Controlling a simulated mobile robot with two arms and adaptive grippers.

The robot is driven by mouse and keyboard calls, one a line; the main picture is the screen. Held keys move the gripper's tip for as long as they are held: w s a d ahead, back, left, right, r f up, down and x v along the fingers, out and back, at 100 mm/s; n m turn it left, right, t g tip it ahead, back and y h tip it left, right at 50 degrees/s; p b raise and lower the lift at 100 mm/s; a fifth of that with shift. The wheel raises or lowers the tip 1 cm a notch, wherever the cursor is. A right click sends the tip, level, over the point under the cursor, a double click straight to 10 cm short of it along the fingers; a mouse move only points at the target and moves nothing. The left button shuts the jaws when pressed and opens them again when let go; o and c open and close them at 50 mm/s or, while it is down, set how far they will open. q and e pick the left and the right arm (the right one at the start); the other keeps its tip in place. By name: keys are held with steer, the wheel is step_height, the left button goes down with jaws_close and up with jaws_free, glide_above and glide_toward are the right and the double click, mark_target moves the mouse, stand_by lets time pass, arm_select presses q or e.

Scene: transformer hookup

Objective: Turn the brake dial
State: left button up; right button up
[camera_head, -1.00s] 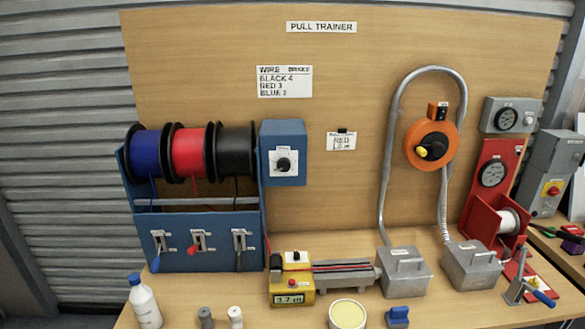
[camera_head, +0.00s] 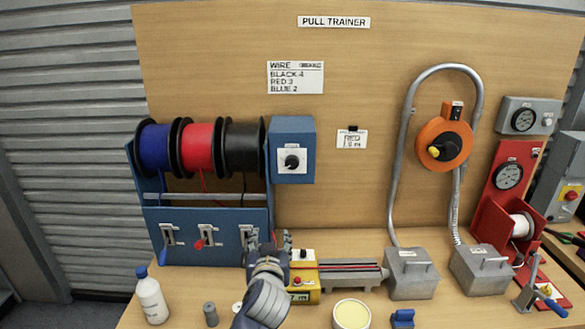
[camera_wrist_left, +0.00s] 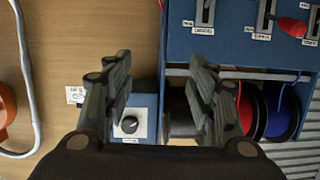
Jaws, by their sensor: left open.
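The brake dial (camera_head: 291,162) is a black knob on a white plate, on the front of a blue box (camera_head: 305,137) fixed to the board right of the wire spools. It also shows in the left wrist view (camera_wrist_left: 129,124), between my fingers in the picture but farther off. My left gripper (camera_head: 268,245) is in front of the blue rack's lower right, below the dial and apart from it. In the left wrist view its fingers (camera_wrist_left: 160,95) are spread apart with nothing between them. My right gripper is not in view.
Blue, red and black spools (camera_head: 198,147) sit on the blue rack (camera_head: 200,225), with lever switches below. A yellow device (camera_head: 303,283), a white bottle (camera_head: 151,297) and a yellow-topped tub (camera_head: 351,314) stand on the bench.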

mark_target(292, 165)
arm_select(q)
steer(key=w+d+r+t, duration=0.2)
steer(key=d+r, duration=0.1)
steer(key=r, duration=0.4)
steer(key=w+d+r+t, duration=0.1)
steer(key=w+d+r, duration=0.15)
steer(key=r, duration=0.35)
steer(key=shift+h, duration=0.3)
steer(key=w, duration=0.2)
steer(key=w+p, duration=0.1)
steer(key=w, duration=0.2)
steer(key=w+p, duration=0.1)
steer(key=w, duration=0.1)
steer(key=shift+w+a+r, duration=0.1)
steer(key=shift+w+r, duration=0.1)
steer(key=shift+r, duration=0.1)
steer(key=shift+w+f, duration=0.1)
steer(key=shift+w, duration=1.1)
steer(key=c, duration=1)
